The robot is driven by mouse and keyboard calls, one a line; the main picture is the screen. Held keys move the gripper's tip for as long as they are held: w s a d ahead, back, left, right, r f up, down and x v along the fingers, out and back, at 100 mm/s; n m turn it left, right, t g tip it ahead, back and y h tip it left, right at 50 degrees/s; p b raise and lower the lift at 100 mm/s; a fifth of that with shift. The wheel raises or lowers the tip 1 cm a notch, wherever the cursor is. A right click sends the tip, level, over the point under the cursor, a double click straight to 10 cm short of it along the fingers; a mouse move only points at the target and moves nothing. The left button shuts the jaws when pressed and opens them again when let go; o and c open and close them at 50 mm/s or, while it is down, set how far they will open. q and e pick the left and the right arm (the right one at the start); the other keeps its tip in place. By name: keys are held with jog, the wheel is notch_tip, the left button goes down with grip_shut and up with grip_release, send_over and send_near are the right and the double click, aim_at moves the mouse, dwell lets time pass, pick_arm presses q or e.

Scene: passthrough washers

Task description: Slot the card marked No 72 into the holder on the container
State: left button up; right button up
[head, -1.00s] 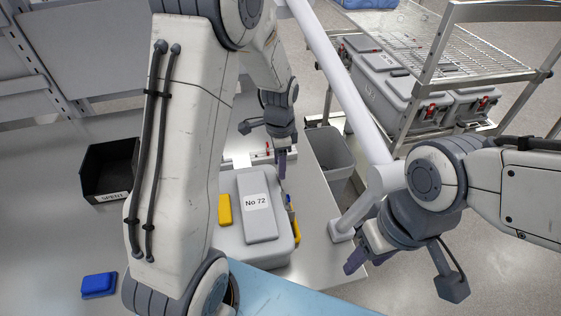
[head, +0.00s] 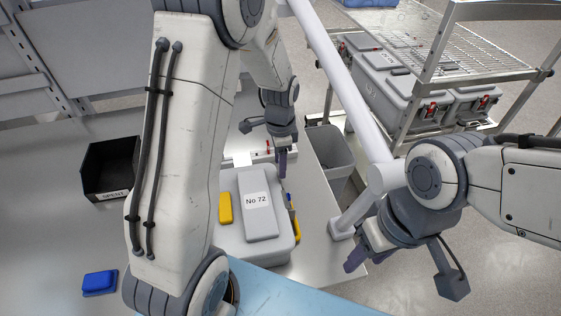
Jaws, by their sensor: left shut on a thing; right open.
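A grey container (head: 284,249) stands on the table in the middle of the head view. On its lid is a raised grey panel (head: 259,222) with a white label reading No 72 (head: 257,200). My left gripper (head: 282,172) points down at the container's far right edge, beside the panel's far end. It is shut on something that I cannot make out. I cannot pick out a separate card or the holder. My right gripper (head: 355,258) is open and empty, at the table's right edge, apart from the container.
A yellow block (head: 225,208) lies on the lid. A black bin marked SPENT (head: 112,165) and a blue block (head: 100,283) are on the table at left. A grey bin (head: 331,150) and a wire rack (head: 430,60) with grey cases stand beyond. A pale rail crosses near my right arm.

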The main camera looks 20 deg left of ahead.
pick_arm(q)
jog(key=shift+f, duration=0.1)
jog(key=shift+f+b, duration=0.6)
jog(key=shift+f, duration=0.15)
jog(key=shift+f+b, duration=0.5)
jog(key=shift+f, duration=0.25)
dwell(0.6)
jog(key=o, duration=1.6)
jog(key=shift+c, duration=0.2)
jog(key=shift+r, duration=0.1)
jog(key=shift+r+p, duration=3.1)
jog(key=shift+r, duration=0.35)
